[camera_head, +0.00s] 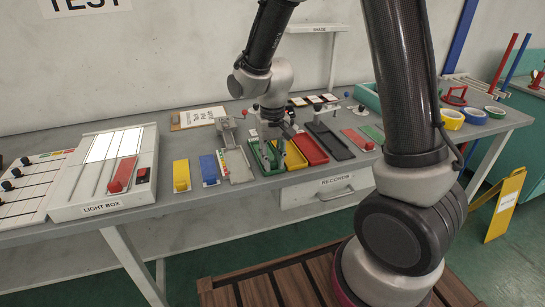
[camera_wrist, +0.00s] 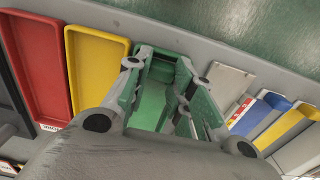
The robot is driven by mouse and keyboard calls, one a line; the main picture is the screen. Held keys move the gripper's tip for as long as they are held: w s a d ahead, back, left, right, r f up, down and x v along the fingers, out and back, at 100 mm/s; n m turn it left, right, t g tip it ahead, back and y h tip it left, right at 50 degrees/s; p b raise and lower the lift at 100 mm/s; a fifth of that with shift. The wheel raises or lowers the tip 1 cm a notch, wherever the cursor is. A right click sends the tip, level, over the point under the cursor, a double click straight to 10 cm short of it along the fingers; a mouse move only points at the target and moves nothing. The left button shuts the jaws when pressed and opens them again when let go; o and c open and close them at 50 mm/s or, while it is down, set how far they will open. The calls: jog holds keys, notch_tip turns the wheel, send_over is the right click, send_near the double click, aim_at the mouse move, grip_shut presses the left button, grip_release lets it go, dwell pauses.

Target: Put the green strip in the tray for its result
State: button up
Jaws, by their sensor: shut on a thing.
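My gripper (camera_head: 270,143) is low over the green tray (camera_head: 254,161) on the bench, which also shows in the wrist view (camera_wrist: 150,108). The gripper is shut on a green piece, which I take to be the green strip (camera_wrist: 160,72), between its fingertips. The strip and the tray have much the same green and overlap in the wrist view. I cannot tell whether the strip touches the tray floor. The fingers and wrist hide part of the tray.
The yellow tray (camera_head: 295,158) and red tray (camera_head: 310,151) stand right of the green one. A grey stand (camera_head: 236,166) is close on its left, with blue (camera_head: 208,169) and yellow (camera_head: 181,176) strips beyond. A light box (camera_head: 100,200) carries a red strip (camera_head: 123,174).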

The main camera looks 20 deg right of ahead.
jog(key=shift+s+f, duration=0.2)
jog(key=shift+f, duration=0.05)
jog(key=o, duration=1)
jog(key=shift+w+f, duration=0.1)
jog(key=shift+f, duration=0.1)
jog(key=shift+r, duration=0.1)
notch_tip(320, 180, up, 13)
jog(key=s+d+r+t, duration=0.2)
jog(key=s+d+r, duration=0.2)
jog(key=s+d, duration=0.3)
jog(key=s+d+r+t, duration=0.2)
jog(key=s+d+r, duration=0.3)
jog(key=s+d, duration=0.3)
jog(key=s, duration=0.4)
jog(key=shift+r, duration=0.15)
jog(key=shift+w, duration=0.1)
